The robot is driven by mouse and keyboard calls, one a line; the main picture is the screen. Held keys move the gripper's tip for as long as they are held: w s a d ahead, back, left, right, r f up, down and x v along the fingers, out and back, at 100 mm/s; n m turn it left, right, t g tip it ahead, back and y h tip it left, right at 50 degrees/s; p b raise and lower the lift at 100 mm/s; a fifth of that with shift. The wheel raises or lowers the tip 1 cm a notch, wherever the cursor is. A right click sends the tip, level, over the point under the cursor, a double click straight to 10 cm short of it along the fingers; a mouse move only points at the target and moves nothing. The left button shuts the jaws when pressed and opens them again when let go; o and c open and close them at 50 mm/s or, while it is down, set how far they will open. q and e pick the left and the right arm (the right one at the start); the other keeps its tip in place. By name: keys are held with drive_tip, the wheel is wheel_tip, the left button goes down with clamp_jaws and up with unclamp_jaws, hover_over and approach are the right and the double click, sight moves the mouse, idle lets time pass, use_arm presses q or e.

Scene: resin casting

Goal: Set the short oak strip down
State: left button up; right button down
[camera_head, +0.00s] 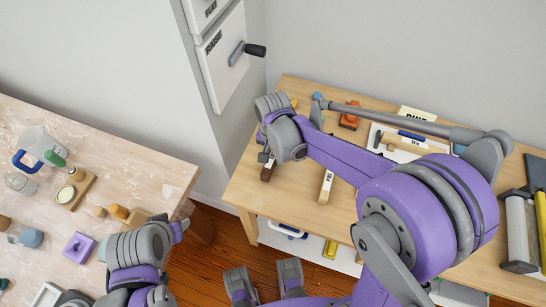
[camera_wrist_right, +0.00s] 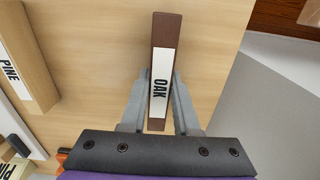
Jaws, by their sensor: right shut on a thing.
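The short oak strip is a dark brown bar with a white OAK label. In the right wrist view the oak strip (camera_wrist_right: 160,28) lies lengthwise between the two grey fingers of my right gripper (camera_wrist_right: 161,78), which is shut on it. In the head view the oak strip (camera_head: 267,172) shows as a small dark piece under my right gripper (camera_head: 265,157), at the left end of the wooden table (camera_head: 300,100). I cannot tell whether the strip touches the tabletop. My left arm shows at the lower left, but its fingers are not visible.
A pale strip (camera_head: 326,187) lies to the right; the right wrist view shows a PINE strip (camera_wrist_right: 25,65). A white board, orange tool (camera_head: 350,116) and rollers (camera_head: 518,235) are farther right. A cluttered workbench (camera_head: 130,170) stands left, across a gap. The tabletop around the oak strip is bare.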

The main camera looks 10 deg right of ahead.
drive_tip(key=shift+f, duration=0.25)
drive_tip(key=shift+f, duration=0.2)
drive_tip(key=c, duration=0.7)
unclamp_jaws()
drive_tip(key=shift+o, duration=0.2)
drive_tip(key=shift+r, duration=0.1)
